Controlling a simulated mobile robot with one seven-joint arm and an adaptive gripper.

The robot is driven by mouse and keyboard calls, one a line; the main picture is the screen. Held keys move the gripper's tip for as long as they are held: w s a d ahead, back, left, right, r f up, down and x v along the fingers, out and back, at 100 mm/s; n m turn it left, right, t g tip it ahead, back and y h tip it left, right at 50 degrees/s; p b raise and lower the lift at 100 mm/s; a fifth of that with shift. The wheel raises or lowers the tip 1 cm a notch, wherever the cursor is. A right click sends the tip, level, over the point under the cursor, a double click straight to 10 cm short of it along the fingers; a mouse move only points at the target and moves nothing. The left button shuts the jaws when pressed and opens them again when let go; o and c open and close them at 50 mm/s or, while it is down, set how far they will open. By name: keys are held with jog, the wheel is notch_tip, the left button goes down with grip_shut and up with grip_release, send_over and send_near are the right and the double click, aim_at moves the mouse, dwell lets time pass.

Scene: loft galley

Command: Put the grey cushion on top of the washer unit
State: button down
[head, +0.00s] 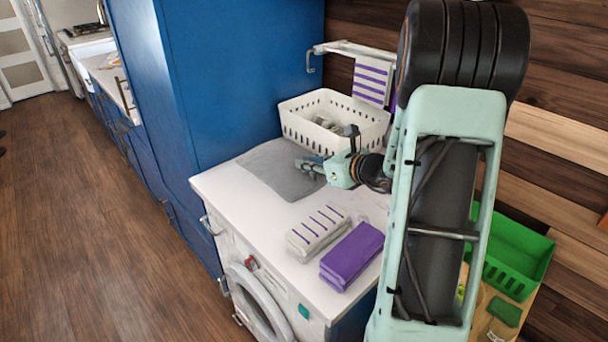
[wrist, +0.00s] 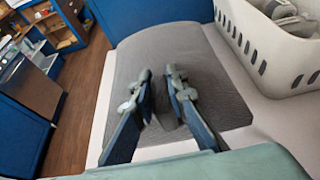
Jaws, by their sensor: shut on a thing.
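The grey cushion (head: 272,163) lies flat on the white top of the washer unit (head: 213,185), towards the back left beside the blue cabinet. It also fills the middle of the wrist view (wrist: 195,50). My gripper (head: 310,167) reaches in from the right, over the cushion's right part. In the wrist view my gripper (wrist: 160,75) is shut on the cushion, with a small fold between the fingers. The exact contact at the fingertips is partly hidden.
A white perforated basket (head: 300,117) with items in it stands behind the cushion. Folded striped cloth (head: 318,231) and folded purple cloth (head: 352,256) lie at the front of the top. A tall blue cabinet (head: 240,70) borders it left. A green crate (head: 518,255) stands right.

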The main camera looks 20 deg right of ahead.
aim_at(304, 174)
jog(key=shift+w+a+f, duration=0.2)
jog(key=shift+w+f, duration=0.65)
jog(key=shift+f, duration=1.7)
jog(key=shift+f, duration=0.15)
jog(key=c, duration=1.9)
grip_release()
jog(key=v, duration=1.2)
jog(key=shift+b, duration=0.4)
